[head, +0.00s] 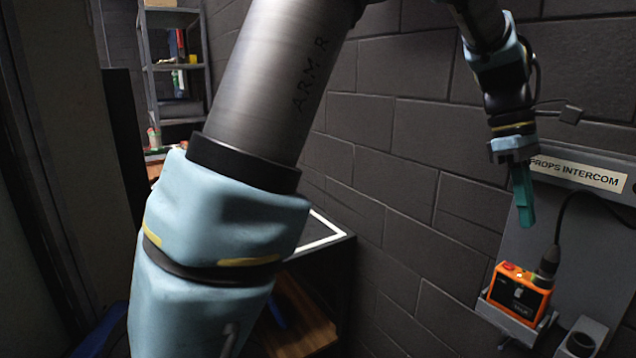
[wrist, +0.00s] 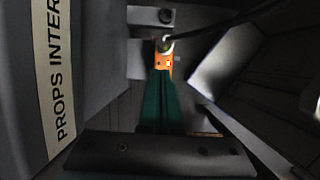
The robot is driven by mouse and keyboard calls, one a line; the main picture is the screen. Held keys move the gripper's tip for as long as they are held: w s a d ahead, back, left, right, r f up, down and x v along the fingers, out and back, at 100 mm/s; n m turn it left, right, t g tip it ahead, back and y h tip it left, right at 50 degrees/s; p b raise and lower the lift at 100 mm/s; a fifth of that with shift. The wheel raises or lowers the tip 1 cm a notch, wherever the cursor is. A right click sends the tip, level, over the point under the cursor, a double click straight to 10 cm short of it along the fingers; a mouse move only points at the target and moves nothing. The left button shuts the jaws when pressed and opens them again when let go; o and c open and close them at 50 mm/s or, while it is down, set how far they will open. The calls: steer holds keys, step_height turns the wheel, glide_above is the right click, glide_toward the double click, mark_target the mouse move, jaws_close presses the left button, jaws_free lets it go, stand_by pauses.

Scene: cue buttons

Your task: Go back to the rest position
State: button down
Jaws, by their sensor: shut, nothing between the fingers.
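My gripper (head: 525,205) hangs at the right of the head view, its teal fingers pointing down. The fingers are together and hold nothing. In the wrist view the shut fingers (wrist: 160,95) point at an orange box. The orange intercom box (head: 521,292) sits on a grey wall bracket below my fingertips, with a clear gap between them. Red and pale buttons show on its top. It also shows in the wrist view (wrist: 163,60), partly hidden by the fingers.
A grey panel with a "PROPS INTERCOM" label (head: 578,173) is fixed to the dark block wall beside my gripper. A black cable (head: 562,215) rises from the box. A dark table with a white edge line (head: 325,232) stands behind my arm. A shelf (head: 175,65) stands at the back left.

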steer(key=w+a+f+m+t, duration=0.15)
steer(key=w+a+f, duration=0.3)
steer(key=a, duration=0.55)
steer(key=w+a+f+m+t, duration=0.1)
steer(key=w+a+f+t, duration=0.3)
steer(key=a, duration=0.6)
steer(key=s+a+f+m+y, duration=0.1)
steer(key=s+a+f+m, duration=0.1)
steer(key=a, duration=0.8)
steer(key=s+a+f+m+y, duration=0.1)
steer(key=a+f+m, duration=0.1)
steer(key=a, duration=0.8)
steer(key=shift+s+f+m, duration=0.3)
steer(key=shift+s+m, duration=0.1)
steer(key=shift+m, duration=0.15)
